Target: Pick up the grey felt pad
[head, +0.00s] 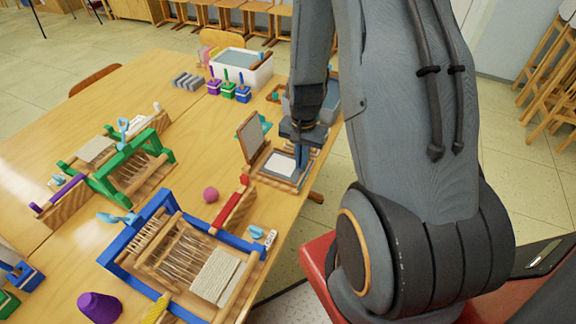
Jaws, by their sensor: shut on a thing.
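My gripper (301,158) points down at the right side of a wooden frame (265,175) on the table. In the frame lies a flat pale piece with a white middle and a greyer border, which looks like the grey felt pad (279,163). My gripper is shut at its right edge. The fingertips are small here and partly hidden, so the exact grip and any lift off the frame cannot be made out. A wood-rimmed grey panel (250,138) stands tilted just behind the frame.
A blue loom (125,255) and a red bar (240,190) lie in front, with a pink ball (210,194) beside them. A green loom (155,150) is at left. A white tub (262,75), a grey ribbed block (187,81) and small coloured pots (228,91) stand behind.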

